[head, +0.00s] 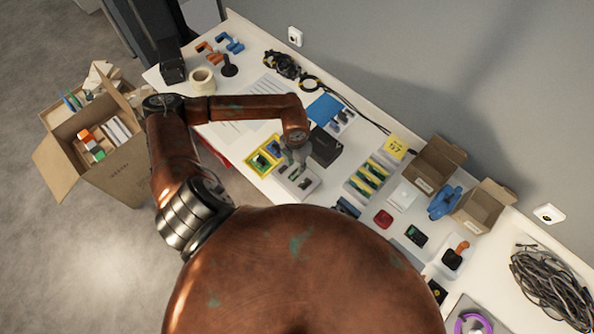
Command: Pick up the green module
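My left gripper (297,168) points down over a small white tray (313,186) that holds a few dark pieces. The gripper is small and partly hidden by its own wrist, so I cannot tell whether it is open or holds anything. Several green-and-yellow modules (371,173) lie in a row in a pale tray to the right of the gripper. A small green piece (260,161) also shows in a yellow-framed tray (251,168) just left of the gripper. I cannot tell which green piece is the module. My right gripper is out of view.
A black box (326,147) stands close to the right of the gripper. A large carton (118,172) stands on the floor at left. Coiled cables (552,287) lie at the right end of the bench.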

